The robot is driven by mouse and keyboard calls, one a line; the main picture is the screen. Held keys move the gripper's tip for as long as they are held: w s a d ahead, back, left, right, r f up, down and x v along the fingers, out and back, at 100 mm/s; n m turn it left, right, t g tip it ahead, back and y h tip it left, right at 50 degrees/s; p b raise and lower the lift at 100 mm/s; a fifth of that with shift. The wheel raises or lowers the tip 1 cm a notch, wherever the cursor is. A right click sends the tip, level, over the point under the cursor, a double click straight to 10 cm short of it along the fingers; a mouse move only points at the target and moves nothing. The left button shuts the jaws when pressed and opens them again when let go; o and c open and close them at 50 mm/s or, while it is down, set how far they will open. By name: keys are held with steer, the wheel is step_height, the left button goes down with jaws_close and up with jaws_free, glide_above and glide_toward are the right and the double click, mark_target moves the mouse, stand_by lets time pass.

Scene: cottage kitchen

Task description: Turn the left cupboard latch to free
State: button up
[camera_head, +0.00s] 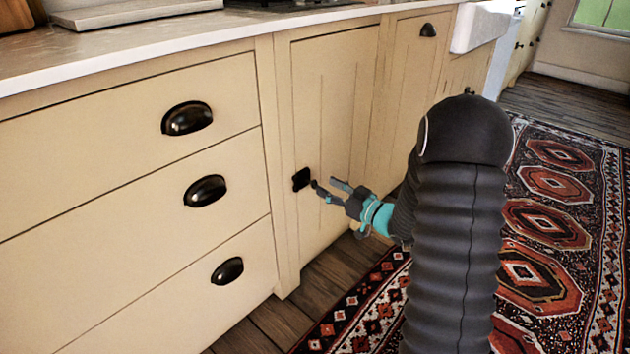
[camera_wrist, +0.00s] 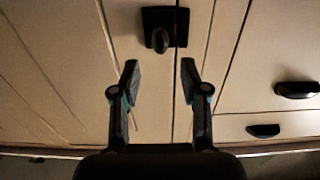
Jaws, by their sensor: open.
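The left cupboard latch (camera_head: 301,179) is a small black fitting at the left edge of a cream cupboard door (camera_head: 335,110). In the wrist view the latch (camera_wrist: 164,27) shows as a dark square plate with a rounded knob on it. My gripper (camera_head: 327,188) is open and empty, just to the right of the latch in the head view. In the wrist view my gripper (camera_wrist: 160,72) has its two fingertips apart, with the latch beyond them and roughly between their lines. The fingers appear clear of the latch. The exact gap is hard to tell.
Drawers with black cup handles (camera_head: 187,118) are left of the door. A pale countertop (camera_head: 200,32) runs above. A patterned red rug (camera_head: 560,200) covers the wooden floor.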

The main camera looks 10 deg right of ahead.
mark_target(317, 181)
steer(key=x, duration=0.6)
jaws_close()
steer(key=shift+d, duration=0.1)
